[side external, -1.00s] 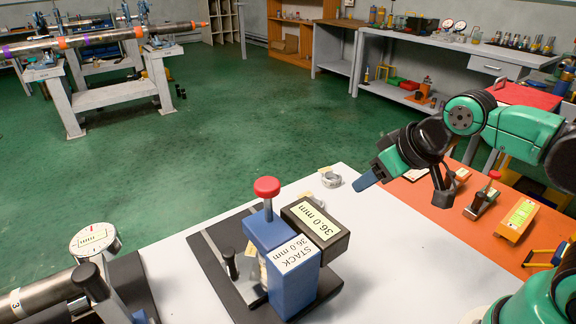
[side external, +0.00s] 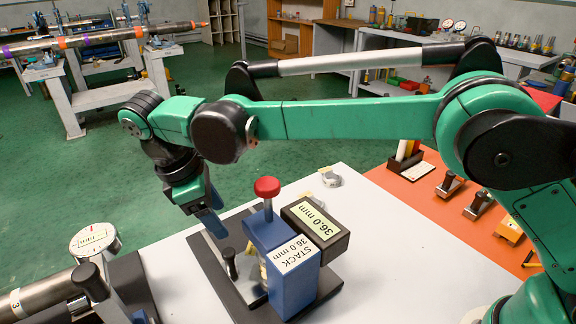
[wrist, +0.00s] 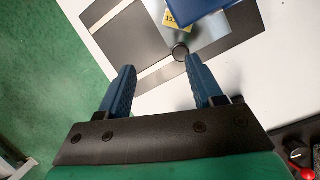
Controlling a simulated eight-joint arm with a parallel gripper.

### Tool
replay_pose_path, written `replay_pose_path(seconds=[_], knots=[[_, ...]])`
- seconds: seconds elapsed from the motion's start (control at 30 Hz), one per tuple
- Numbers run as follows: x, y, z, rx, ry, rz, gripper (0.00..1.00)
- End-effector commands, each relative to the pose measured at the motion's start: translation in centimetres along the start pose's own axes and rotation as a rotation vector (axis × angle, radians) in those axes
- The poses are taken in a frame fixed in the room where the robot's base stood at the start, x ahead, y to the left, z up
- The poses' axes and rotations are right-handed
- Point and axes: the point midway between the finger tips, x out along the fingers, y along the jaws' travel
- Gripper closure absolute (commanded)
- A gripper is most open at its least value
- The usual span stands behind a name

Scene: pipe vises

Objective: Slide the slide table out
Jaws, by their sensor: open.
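The slide table (side external: 250,271) is a grey metal plate with an upright black knob handle (side external: 229,263), set low in a dark base plate (side external: 205,258) at the foot of a blue stand (side external: 290,289). In the wrist view the round black knob (wrist: 180,51) lies just beyond the fingertips, nearer the right finger. My gripper (side external: 210,223) points down above the far left part of the base plate, up and left of the knob. In the wrist view my gripper (wrist: 160,65) has its two blue fingers wide apart with nothing between them.
The blue stand carries a red knob (side external: 266,187), a black display box (side external: 315,222) reading 36.0 mm and a "STACK 36.0 mm" label. A pipe with a dial gauge (side external: 95,240) is at left. The white tabletop is clear left of the base plate.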

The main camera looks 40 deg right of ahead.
Motion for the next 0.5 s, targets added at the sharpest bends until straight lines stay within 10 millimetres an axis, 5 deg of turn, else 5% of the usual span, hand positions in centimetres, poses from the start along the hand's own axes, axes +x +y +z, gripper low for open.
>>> replay_pose_path(seconds=[0.17, 0.5], knots=[[0.9, -2.1, -1.9, -0.107, -0.076, -0.021, 0.41], [4.0, -2.4, -1.8, -0.121, -0.087, -0.024, 0.41]])
